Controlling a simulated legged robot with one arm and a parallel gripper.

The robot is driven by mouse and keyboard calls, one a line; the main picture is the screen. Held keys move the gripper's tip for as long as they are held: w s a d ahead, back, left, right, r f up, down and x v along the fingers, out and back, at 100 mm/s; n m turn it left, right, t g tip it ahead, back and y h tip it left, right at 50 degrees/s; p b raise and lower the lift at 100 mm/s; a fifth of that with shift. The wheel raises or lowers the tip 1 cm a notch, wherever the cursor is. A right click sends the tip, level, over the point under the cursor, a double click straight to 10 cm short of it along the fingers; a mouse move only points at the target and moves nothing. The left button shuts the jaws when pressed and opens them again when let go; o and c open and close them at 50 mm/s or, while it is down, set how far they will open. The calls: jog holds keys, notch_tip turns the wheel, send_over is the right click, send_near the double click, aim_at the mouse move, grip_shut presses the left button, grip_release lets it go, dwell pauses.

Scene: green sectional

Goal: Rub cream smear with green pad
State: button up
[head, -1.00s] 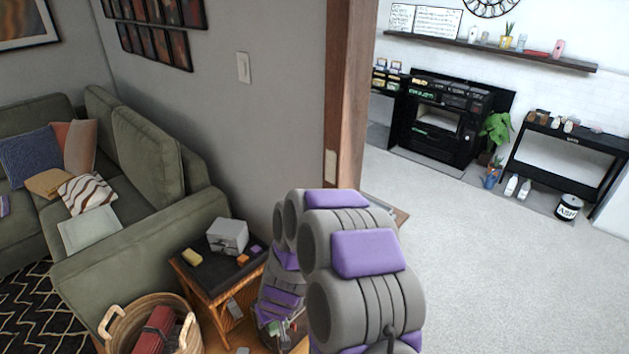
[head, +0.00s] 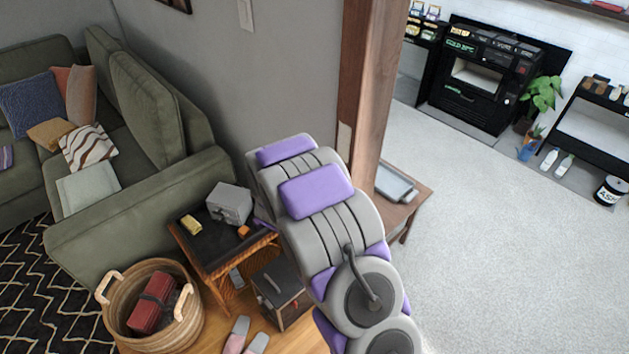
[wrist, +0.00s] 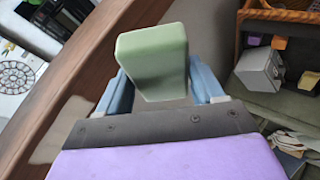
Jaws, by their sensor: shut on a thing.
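The green pad (wrist: 152,62) is a pale green block. In the wrist view it is held between the blue fingers of my gripper (wrist: 160,88). My gripper is shut on it, and the pad sticks out beyond the fingers. In the head view my own arm fills the middle, and the gripper and pad are hidden behind it.
A dark-topped side table (head: 205,251) bears a grey box (head: 229,202) and a yellow block (head: 191,224). A wicker basket (head: 190,330) stands beside it. A wooden door post (head: 365,90) rises behind my arm, near a low table (head: 412,205).

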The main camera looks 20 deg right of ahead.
jog(key=w+d+r+n+t+h, duration=0.1)
jog(key=r+t+h, duration=0.1)
jog(key=w+d+r+n+t+h+b, duration=0.1)
jog(key=w+r+h, duration=0.1)
jog(key=h, duration=0.1)
jog(key=w+d+r+n+t+h+b, duration=0.1)
jog(key=w+r+t+h, duration=0.1)
jog(key=shift+d+r+n+t, duration=0.1)
jog(key=shift+r+n+t, duration=0.2)
jog(key=shift+r, duration=0.1)
jog(key=shift+r+h, duration=0.25)
jog(key=shift+h, duration=0.05)
jog(key=d, duration=0.2)
jog(key=w+d+b, duration=0.2)
jog(key=d, duration=0.1)
jog(key=shift+d, duration=0.3)
jog(key=shift+d, duration=0.3)
jog(key=shift+w+d, duration=0.35)
jog(key=shift+d, duration=0.45)
